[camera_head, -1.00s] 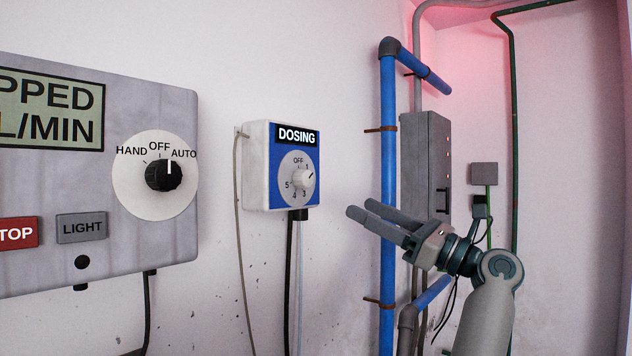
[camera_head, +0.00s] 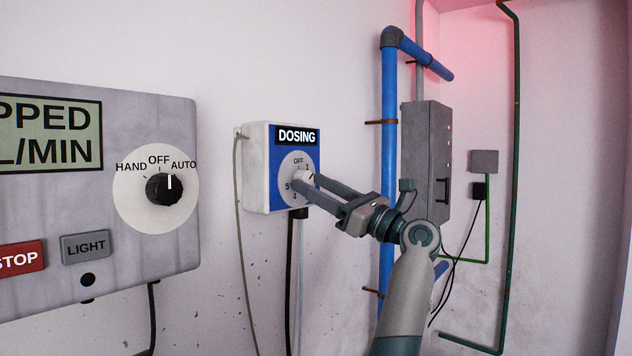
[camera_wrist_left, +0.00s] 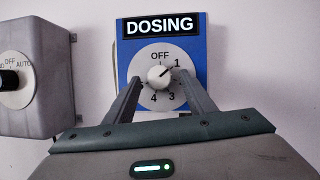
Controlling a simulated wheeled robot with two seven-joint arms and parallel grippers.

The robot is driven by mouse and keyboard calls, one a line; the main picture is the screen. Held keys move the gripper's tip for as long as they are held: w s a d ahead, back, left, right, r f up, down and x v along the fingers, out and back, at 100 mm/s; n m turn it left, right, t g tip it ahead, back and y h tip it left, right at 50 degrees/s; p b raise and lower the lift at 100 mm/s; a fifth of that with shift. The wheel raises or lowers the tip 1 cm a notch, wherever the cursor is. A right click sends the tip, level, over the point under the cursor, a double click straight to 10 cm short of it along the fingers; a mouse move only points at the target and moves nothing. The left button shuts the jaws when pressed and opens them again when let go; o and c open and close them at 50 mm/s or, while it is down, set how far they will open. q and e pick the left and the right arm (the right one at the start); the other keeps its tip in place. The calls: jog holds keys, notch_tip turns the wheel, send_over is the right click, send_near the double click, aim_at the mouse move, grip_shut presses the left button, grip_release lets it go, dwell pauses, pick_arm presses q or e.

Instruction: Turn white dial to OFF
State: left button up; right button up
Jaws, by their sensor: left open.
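The white dial (camera_head: 304,180) sits on the blue face of the DOSING box (camera_head: 257,170). In the left wrist view the white dial (camera_wrist_left: 158,77) has its dark pointer line aimed to the upper right, toward the 1, with OFF straight above it. My left gripper (camera_head: 307,183) is open, with its fingertips at the dial face. In the wrist view one finger of my left gripper (camera_wrist_left: 160,84) is on each side of the dial, with gaps visible. The fingers partly hide the dial and some numbers in the head view. My right gripper is not in view.
A grey panel (camera_head: 60,220) at left carries a black HAND/OFF/AUTO dial (camera_head: 171,188) and a red stop button (camera_head: 20,257). Blue pipes (camera_head: 388,100) and a grey cabinet (camera_head: 425,150) are to the right. Cables hang below the DOSING box.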

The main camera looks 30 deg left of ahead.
pick_arm(q)
jog(key=c, duration=1)
jog(key=shift+c, duration=0.2)
